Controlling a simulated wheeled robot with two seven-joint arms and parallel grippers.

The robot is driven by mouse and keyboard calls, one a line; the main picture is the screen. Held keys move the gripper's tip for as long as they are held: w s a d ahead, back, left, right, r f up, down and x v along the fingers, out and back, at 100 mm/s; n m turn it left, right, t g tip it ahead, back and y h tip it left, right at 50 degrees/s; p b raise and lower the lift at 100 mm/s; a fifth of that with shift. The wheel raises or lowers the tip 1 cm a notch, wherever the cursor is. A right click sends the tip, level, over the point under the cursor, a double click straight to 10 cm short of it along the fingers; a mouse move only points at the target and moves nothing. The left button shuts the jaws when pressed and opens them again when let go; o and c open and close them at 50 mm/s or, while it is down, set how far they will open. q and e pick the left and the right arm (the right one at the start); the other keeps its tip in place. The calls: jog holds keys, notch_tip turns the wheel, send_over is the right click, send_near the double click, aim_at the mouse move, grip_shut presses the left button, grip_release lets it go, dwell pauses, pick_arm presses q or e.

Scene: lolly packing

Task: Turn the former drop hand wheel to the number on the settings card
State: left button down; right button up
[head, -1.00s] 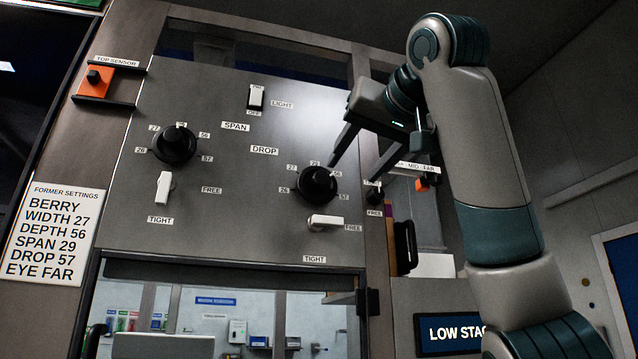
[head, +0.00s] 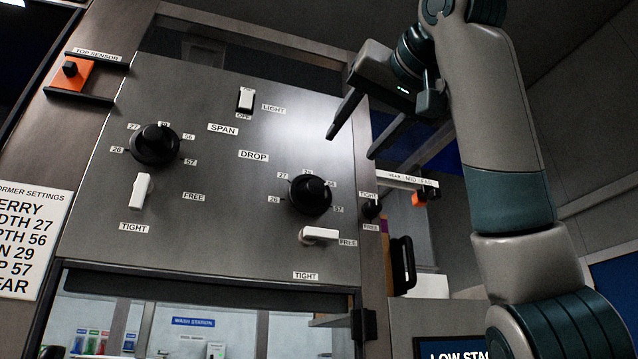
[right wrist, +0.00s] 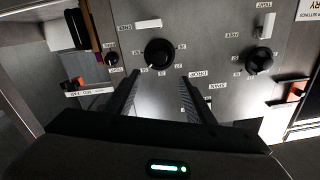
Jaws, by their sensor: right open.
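The black drop hand wheel (head: 310,194) sits on the grey panel, ringed by labels 26, 27, 29, 56 and 57; I cannot tell which number it points at. It also shows in the right wrist view (right wrist: 158,52). Its white lever (head: 319,234) lies sideways toward FREE. The settings card (head: 28,240) at the left edge is partly cut off; its second-last line ends in 57. My right gripper (head: 350,147) is open and empty, above and right of the wheel, apart from it. In the right wrist view its fingers (right wrist: 160,76) point toward the wheel. My left gripper is out of view.
The span wheel (head: 155,145) and its upright white lever (head: 142,190) are on the panel's left. A light switch (head: 246,100) is above. An orange top sensor (head: 80,73) is at upper left. A small black knob (head: 371,208) and a sensor rail (head: 405,180) are right of the panel.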

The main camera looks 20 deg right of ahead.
aim_at(317, 186)
jog(key=w+p, duration=0.1)
jog(key=w, duration=0.3)
jog(key=w+p, duration=0.1)
jog(key=w, duration=0.4)
jog(key=w+a+p, duration=0.1)
jog(key=w+p, duration=0.1)
jog(key=w, duration=0.2)
jog(key=shift+w, duration=1.4)
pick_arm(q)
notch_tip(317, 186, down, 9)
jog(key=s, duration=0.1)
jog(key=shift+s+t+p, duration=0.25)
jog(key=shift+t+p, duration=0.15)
pick_arm(e)
jog(key=shift+w, duration=0.55)
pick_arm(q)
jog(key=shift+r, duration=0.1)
pick_arm(e)
jog(key=shift+a, duration=0.1)
jog(key=c, duration=1.1)
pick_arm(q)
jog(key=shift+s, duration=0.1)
